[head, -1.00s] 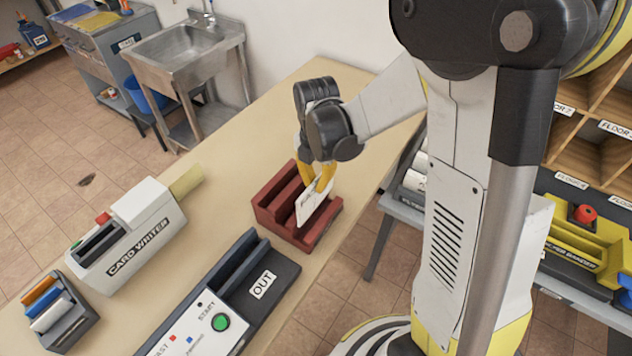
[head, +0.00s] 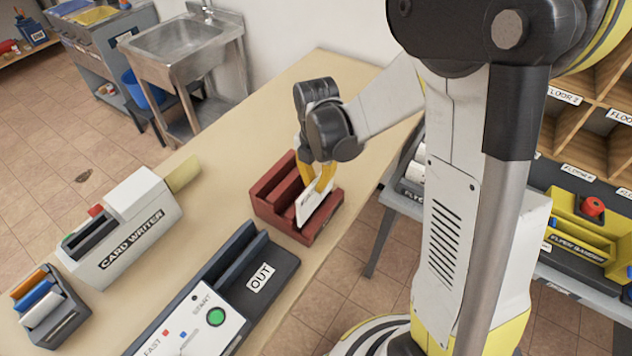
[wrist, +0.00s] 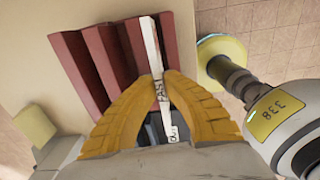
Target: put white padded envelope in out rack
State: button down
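A thin white envelope (head: 314,205) stands on edge in the right-hand slot of a dark red slotted rack (head: 275,212) on the table. In the wrist view the envelope (wrist: 151,45) shows edge-on, with some dark lettering near its lower end. My gripper (head: 318,182) is over the rack. Its yellow fingertips (wrist: 158,84) close in on the envelope from both sides and look shut on it. The out rack (head: 283,262) is a dark grey tray with an OUT label, in front of the red rack. It looks empty, and part of it shows between my fingers in the wrist view.
A white control panel with a green START button (head: 216,317) joins the out rack. A card writer (head: 125,235) and a holder with coloured items (head: 55,320) stand at the left. Bare table (head: 225,165) lies behind the red rack. A sink (head: 185,50) stands beyond.

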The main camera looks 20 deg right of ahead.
aim_at(316, 193)
jog(key=shift+f+b, duration=1.95)
jog(key=shift+f, duration=0.4)
jog(key=shift+r, duration=0.1)
jog(key=c, duration=1.5)
grip_release()
jog(key=shift+c, duration=0.2)
jog(key=shift+r+p, duration=2.6)
jog(key=shift+r, duration=0.95)
